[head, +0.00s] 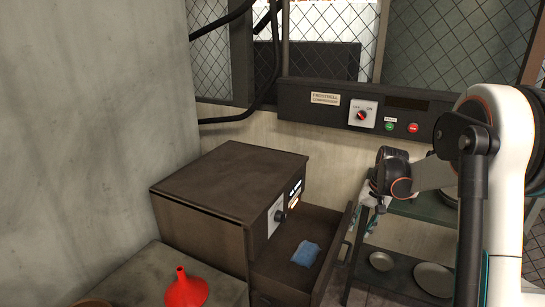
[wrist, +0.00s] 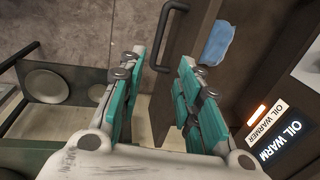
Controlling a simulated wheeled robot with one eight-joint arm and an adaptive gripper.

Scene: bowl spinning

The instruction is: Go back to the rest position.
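My gripper (wrist: 163,60) is open and empty, with its two teal-padded fingers apart in the wrist view. In the head view it (head: 374,218) hangs just right of the pulled-out drawer (head: 332,250), mostly hidden behind my wrist. The drawer's dark handle (wrist: 160,35) shows just beyond the fingertips in the wrist view, and I see no grip on it. A blue cloth (head: 306,254) lies in the drawer and also shows in the wrist view (wrist: 217,43).
The drawer belongs to a brown oil warmer box (head: 225,180) with a dial. A red funnel (head: 186,290) stands on the counter at front left. A shelf with plates (head: 433,278) is close behind my arm. A wall control panel (head: 350,113) is above.

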